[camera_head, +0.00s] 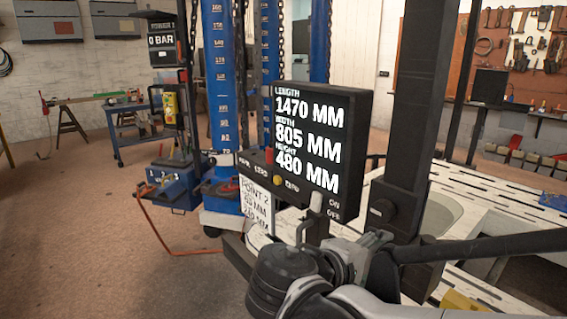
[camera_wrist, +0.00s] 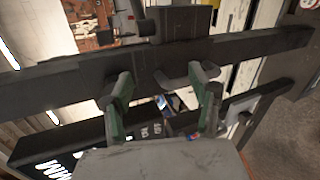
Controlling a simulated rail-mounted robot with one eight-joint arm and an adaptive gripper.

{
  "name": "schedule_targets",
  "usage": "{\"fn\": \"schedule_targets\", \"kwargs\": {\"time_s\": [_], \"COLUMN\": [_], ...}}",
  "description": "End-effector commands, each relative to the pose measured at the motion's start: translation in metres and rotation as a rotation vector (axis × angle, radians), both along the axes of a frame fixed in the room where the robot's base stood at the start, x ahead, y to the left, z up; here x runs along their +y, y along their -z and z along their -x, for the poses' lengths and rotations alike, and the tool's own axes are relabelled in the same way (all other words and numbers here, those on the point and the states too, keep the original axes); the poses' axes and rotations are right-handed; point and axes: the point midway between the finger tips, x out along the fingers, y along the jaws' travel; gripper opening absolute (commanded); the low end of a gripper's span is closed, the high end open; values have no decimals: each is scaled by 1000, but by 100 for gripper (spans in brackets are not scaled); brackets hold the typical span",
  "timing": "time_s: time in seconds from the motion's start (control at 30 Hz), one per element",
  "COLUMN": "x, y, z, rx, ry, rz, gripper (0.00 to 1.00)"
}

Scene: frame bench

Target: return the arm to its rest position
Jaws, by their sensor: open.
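My gripper (camera_wrist: 162,92) shows in the wrist view with its two green-and-grey fingers spread apart and nothing between them. A dark horizontal bar (camera_wrist: 65,90) crosses the wrist view just beyond the fingers. I cannot tell whether the fingers touch it. In the head view my arm fills the lower middle, in front of the black display unit (camera_head: 315,140); the fingers cannot be made out there. The display reads length 1470 MM, width 805 MM and height 480 MM. Its edge also shows at the lower left of the wrist view (camera_wrist: 60,165).
A dark upright post (camera_head: 408,110) stands right of the display. Blue graduated columns (camera_head: 218,75) with chains stand behind it. A white slotted bench surface (camera_head: 470,190) lies at right. A blue cart (camera_head: 140,135) stands at back left. The floor at left is largely clear, with an orange hose (camera_head: 150,225).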

Motion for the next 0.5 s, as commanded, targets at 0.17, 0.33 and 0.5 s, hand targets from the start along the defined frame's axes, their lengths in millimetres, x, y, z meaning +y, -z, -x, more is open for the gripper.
{"fn": "schedule_targets", "kwargs": {"time_s": [0.17,0.33,0.5], "x": [-36,-43,-37], "y": [36,59,66], "z": [23,47,67], "rx": [65,52,-31], "ry": [54,115,192], "rz": [-320,-646,-970], "gripper": [56,56,56]}}
